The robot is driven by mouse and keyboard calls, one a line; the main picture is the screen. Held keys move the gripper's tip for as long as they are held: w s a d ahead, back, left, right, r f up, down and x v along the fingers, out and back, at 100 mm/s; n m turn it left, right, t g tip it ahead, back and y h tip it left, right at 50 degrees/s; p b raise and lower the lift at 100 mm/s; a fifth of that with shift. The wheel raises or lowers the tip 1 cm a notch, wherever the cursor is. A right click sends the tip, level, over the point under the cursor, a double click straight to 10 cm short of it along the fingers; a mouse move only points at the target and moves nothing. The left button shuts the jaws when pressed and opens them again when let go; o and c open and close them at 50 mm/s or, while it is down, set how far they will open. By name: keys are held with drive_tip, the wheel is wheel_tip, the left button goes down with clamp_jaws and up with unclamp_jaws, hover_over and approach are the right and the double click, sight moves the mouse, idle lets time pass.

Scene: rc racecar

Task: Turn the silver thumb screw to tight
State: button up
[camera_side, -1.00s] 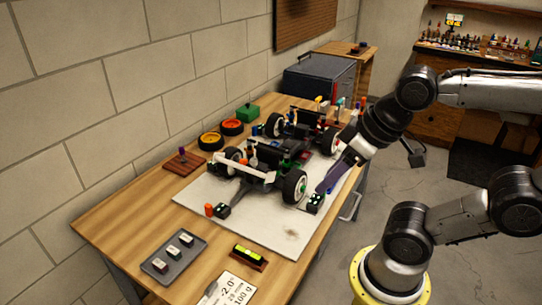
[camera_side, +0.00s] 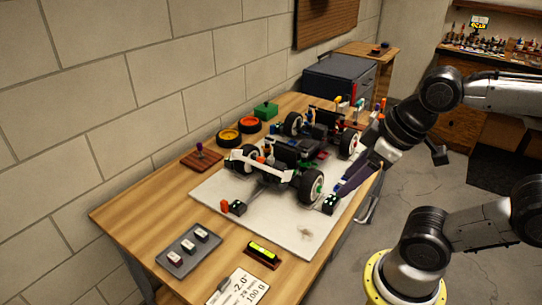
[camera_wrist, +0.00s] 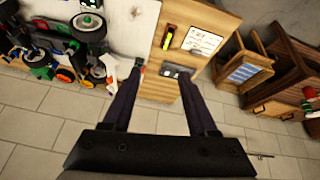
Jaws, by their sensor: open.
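The RC racecar (camera_side: 285,160) stands on a pale board (camera_side: 270,220) on the wooden bench, and part of it shows at the left of the wrist view (camera_wrist: 60,50). I cannot make out the silver thumb screw in either view. My gripper (camera_side: 345,186) is beside the car's near right wheel (camera_side: 313,187), close to a black block with light dots (camera_side: 331,204). In the wrist view its two dark fingers (camera_wrist: 161,70) are wide apart, with nothing held between them.
Loose orange-rimmed wheels (camera_side: 229,138) and a green box (camera_side: 266,111) are behind the car. The board's near part is mostly clear.

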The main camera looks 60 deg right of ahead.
drive_tip(key=w+d+r+n, duration=0.1)
drive_tip(key=w+r+n, duration=0.6)
drive_tip(key=r, duration=0.2)
drive_tip(key=n+g, duration=0.5)
drive_tip(key=n, duration=0.1)
hover_over(271, 157)
wheel_tip(271, 157, down, 14)
wheel_tip(271, 157, down, 14)
drive_tip(key=shift+a+r, duration=0.1)
drive_tip(key=shift+r, duration=0.15)
clamp_jaws()
